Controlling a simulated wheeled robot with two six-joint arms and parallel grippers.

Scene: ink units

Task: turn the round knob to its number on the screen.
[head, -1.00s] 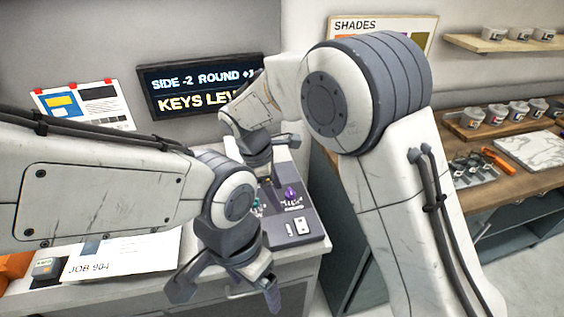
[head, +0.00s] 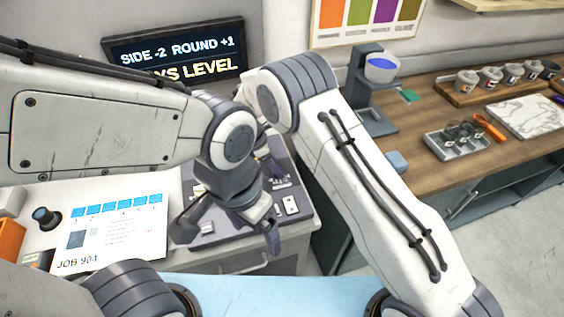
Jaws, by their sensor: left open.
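The dark screen (head: 180,50) on the back wall reads SIDE -2 ROUND +1, with a second line partly covered by my arm. The grey control panel (head: 205,242) lies on the desk below it, largely hidden behind my left gripper. A white switch plate (head: 290,205) shows at its right part. I cannot make out the round knob. My left gripper (head: 228,230) is open and empty in front of the panel, its fingers spread and pointing down. My right arm reaches in behind it over the panel; its gripper is mostly hidden, and I cannot tell its jaws.
A white JOB 904 sheet (head: 115,232) lies left of the panel, with a dark round-topped item (head: 46,218) and an orange box (head: 10,240) beside it. A wooden bench (head: 430,165) on the right holds a mixing stand (head: 370,100), cups and a metal tray (head: 458,140).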

